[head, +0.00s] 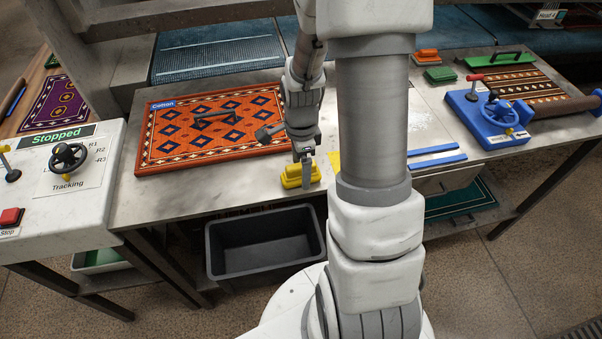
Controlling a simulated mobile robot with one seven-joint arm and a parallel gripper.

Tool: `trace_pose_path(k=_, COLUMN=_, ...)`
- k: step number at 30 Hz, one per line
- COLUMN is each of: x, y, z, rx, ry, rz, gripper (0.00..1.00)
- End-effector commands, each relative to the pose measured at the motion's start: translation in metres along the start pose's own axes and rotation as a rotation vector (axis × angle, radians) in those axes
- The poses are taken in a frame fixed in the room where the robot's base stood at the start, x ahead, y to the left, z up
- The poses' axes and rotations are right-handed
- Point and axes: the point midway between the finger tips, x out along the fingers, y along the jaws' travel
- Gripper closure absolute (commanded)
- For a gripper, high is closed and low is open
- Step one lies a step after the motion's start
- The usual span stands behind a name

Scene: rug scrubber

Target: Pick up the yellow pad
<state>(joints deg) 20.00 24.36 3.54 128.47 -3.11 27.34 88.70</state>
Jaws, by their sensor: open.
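The yellow pad (291,176) lies on the grey table near its front edge, to the right of the orange rug. My gripper (304,172) points down at the pad, with a finger in front of the pad's right part. It is open. I cannot tell from this view whether the fingers touch the pad or straddle it. Part of the pad is hidden behind the finger.
An orange patterned rug (166,150) with a black handle lies to the left. A dark bin (218,262) stands below the table edge. Blue strips (437,161) and a blue fixture with a wheel (478,123) are to the right. A control panel (95,195) reads "Stopped".

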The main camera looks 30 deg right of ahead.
Motion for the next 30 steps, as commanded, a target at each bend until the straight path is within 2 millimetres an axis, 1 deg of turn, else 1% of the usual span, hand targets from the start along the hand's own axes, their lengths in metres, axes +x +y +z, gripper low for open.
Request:
trace_pose_path(k=1, x=0.008, y=0.000, z=-0.001, rx=0.000, ry=0.000, rz=0.002, gripper=0.10)
trace_pose_path(k=4, x=0.015, y=-0.001, z=-0.001, rx=0.000, ry=0.001, rz=0.000, gripper=0.10)
trace_pose_path(k=12, x=0.018, y=-0.001, z=0.000, rx=0.000, ry=0.001, rz=-0.002, gripper=0.10)
trace_pose_path(k=14, x=0.018, y=-0.001, z=0.000, rx=0.000, ry=0.001, rz=-0.002, gripper=0.19)
trace_pose_path(k=15, x=0.017, y=-0.001, z=0.000, rx=0.000, ry=0.001, rz=-0.002, gripper=0.26)
trace_pose_path(k=17, x=0.017, y=-0.001, z=0.000, rx=0.000, ry=0.001, rz=-0.002, gripper=0.37)
trace_pose_path(k=18, x=0.017, y=-0.001, z=0.000, rx=0.000, ry=0.001, rz=-0.002, gripper=0.44)
trace_pose_path(k=23, x=0.017, y=-0.001, z=0.000, rx=0.000, ry=0.001, rz=-0.002, gripper=0.73)
trace_pose_path(k=27, x=0.017, y=-0.001, z=0.000, rx=0.000, ry=0.001, rz=-0.002, gripper=0.98)
trace_pose_path(k=28, x=0.017, y=-0.001, z=0.000, rx=0.000, ry=0.001, rz=-0.002, gripper=1.00)
trace_pose_path(k=30, x=0.017, y=-0.001, z=0.000, rx=0.000, ry=0.001, rz=-0.002, gripper=1.00)
